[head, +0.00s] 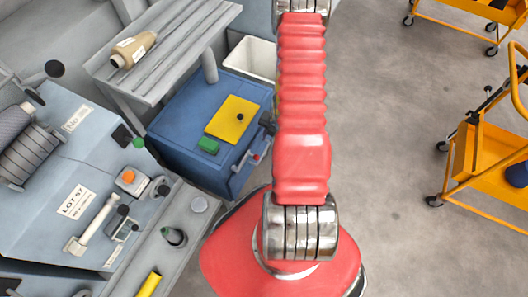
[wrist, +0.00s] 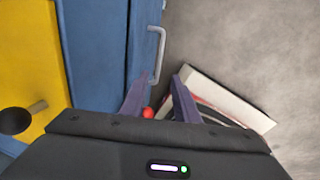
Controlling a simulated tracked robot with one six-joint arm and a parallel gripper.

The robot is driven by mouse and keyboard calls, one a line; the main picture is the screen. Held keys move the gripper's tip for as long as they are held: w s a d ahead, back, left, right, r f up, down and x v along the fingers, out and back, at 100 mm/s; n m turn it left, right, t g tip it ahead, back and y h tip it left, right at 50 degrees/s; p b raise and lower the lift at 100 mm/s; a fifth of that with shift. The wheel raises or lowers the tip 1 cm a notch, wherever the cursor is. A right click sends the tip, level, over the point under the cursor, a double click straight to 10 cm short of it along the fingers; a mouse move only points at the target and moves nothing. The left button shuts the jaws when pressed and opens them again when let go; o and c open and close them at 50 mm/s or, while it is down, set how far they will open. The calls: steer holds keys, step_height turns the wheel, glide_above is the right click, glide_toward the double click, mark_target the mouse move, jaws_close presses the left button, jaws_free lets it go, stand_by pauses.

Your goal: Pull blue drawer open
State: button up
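The blue cabinet (head: 185,135) stands left of my red arm in the head view. In the wrist view, its blue drawer front (wrist: 143,35) carries a pale bracket handle (wrist: 161,50). A seam runs beside the front; I cannot tell whether the drawer is fully closed. My gripper (wrist: 158,82) shows two purple fingers, apart with nothing held between them. The handle lies just beyond the fingertips in the picture, and no contact is visible. My gripper is not identifiable in the head view.
A yellow plate (head: 233,119) with a dark knob and a green block (head: 208,145) are on the cabinet top. A white bin (head: 253,57) stands behind it. A white-edged object (wrist: 235,98) lies beyond the right finger. Orange carts (head: 485,165) stand right; floor between is clear.

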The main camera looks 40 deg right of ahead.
mark_target(264, 153)
steer(key=shift+w+a+f, duration=0.15)
steer(key=shift+w+f, duration=0.25)
steer(key=shift+f, duration=1.75)
steer(key=shift+w+a+f, duration=0.15)
steer(key=shift+w+f, duration=0.2)
steer(key=shift+f, duration=1.75)
steer(key=shift+w+a+f, duration=0.15)
steer(key=shift+w+f, duration=0.25)
steer(key=shift+f, duration=1.75)
jaws_close()
